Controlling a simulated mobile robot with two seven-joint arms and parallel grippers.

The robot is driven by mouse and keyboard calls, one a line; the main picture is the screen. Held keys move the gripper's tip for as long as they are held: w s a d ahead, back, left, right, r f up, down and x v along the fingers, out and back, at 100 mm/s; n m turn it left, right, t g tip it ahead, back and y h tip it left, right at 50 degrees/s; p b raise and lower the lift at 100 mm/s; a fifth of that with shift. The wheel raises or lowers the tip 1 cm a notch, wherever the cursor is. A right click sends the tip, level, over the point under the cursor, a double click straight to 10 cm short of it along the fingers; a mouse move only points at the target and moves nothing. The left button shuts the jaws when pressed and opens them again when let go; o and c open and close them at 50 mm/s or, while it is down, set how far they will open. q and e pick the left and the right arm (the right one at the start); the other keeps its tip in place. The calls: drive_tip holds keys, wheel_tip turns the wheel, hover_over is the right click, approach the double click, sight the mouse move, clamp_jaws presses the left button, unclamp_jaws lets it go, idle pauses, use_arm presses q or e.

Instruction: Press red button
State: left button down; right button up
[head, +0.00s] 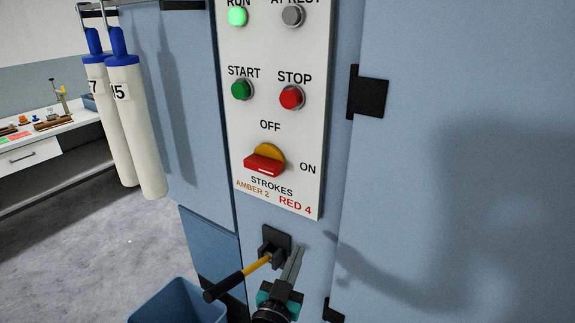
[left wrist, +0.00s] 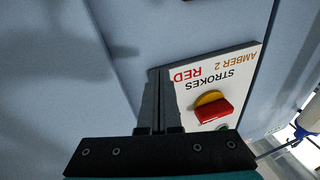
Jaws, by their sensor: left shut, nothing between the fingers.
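The red button (head: 291,97), round and labelled STOP, sits on the white control panel (head: 250,125), to the right of the green START button (head: 241,89). Below them is a red rotary switch handle (head: 263,165) on a yellow disc, between OFF and ON marks; it also shows in the left wrist view (left wrist: 214,108). My left gripper (head: 297,252) is shut and empty, below the panel's lower edge and apart from the red button. Its closed fingers (left wrist: 160,75) show in the left wrist view, where the red button is not seen. My right gripper is not in view.
A lever with a black grip (head: 223,286) and yellow shaft juts from a black mount just left of my left gripper. A green RUN lamp (head: 237,17) is lit. A blue bin (head: 178,303) stands below; white cylinders (head: 138,130) hang at left. Black hinges (head: 368,97) protrude at right.

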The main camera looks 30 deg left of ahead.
use_arm(q)
drive_tip(key=s+a+r+n+t+y+p, duration=0.1)
drive_tip(key=a+r+y+p, duration=0.1)
drive_tip(key=r, duration=0.8)
drive_tip(key=s+a+r+n+t+y+p, duration=0.1)
drive_tip(key=a+r+t+y+p, duration=0.15)
drive_tip(key=r, duration=0.65)
drive_tip(key=n+y+p, duration=0.3)
drive_tip(key=y, duration=0.1)
approach(290, 99)
drive_tip(key=s+a+r, duration=0.5)
drive_tip(key=s, duration=0.1)
drive_tip(key=shift+w+f, duration=0.1)
drive_tip(key=shift+f, duration=0.15)
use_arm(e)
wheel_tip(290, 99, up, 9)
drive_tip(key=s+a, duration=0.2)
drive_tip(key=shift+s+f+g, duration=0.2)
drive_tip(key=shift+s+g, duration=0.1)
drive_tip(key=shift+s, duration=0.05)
use_arm(q)
drive_tip(key=shift+d, duration=0.1)
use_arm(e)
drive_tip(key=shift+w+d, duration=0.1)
